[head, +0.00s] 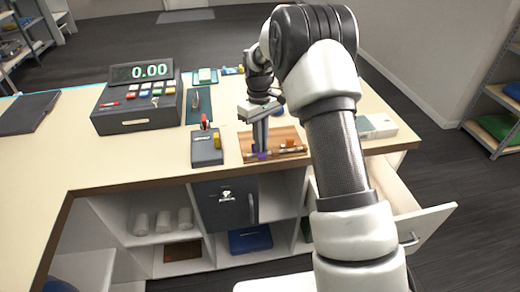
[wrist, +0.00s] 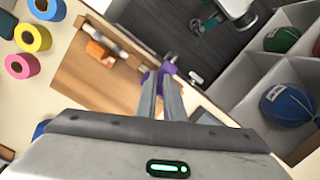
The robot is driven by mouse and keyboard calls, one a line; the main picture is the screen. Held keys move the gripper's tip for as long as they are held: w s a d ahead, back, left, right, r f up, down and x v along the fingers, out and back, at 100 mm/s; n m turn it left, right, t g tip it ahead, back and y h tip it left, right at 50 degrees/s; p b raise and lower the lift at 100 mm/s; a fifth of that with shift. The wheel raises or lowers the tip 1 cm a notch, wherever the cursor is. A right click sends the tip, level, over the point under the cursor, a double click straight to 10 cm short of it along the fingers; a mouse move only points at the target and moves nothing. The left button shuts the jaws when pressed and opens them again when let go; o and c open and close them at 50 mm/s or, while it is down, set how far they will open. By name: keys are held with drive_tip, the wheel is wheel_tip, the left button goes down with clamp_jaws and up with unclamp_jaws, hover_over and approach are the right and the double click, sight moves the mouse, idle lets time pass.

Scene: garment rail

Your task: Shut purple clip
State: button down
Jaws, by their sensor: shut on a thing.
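The purple clip (head: 262,155) is at the front part of a brown wooden board (head: 292,134) on the counter. In the wrist view the purple clip (wrist: 167,68) shows at my fingertips, with purple on both sides of them. My gripper (head: 260,149) points down and its fingers are close together on the clip; they also show in the wrist view (wrist: 158,82). The fingers hide part of the clip, so I cannot see how far its jaws are closed. An orange clip (wrist: 97,50) sits on a pale rod along the board, apart from my fingers.
A cash register (head: 137,103) stands to the left, with a dark card terminal (head: 207,148) nearer the board. Coloured tape rolls (wrist: 33,37) lie beside the board. An open drawer (head: 425,225) juts out at the right below the counter.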

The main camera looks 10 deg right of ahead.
drive_tip(key=shift+t, duration=0.8)
drive_tip(key=w, duration=0.1)
drive_tip(key=w+r, duration=0.1)
drive_tip(key=w+a+r, duration=0.1)
drive_tip(key=w, duration=0.1)
drive_tip(key=shift+p, duration=0.4)
drive_tip(key=shift+w, duration=0.2)
drive_tip(key=shift+r+p, duration=0.4)
drive_tip(key=shift+p, duration=0.05)
drive_tip(key=shift+s+d+r+p, duration=0.1)
drive_tip(key=shift+s+r+p, duration=0.1)
drive_tip(key=shift+r+p, duration=0.4)
drive_tip(key=shift+s+d+r+p, duration=0.15)
drive_tip(key=shift+r+p, duration=0.1)
drive_tip(key=shift+r, duration=0.7)
drive_tip(key=shift+s+d+r+p, duration=0.1)
drive_tip(key=shift+s+r+p, duration=0.1)
drive_tip(key=shift+r+p, duration=0.4)
drive_tip(key=shift+r, duration=0.2)
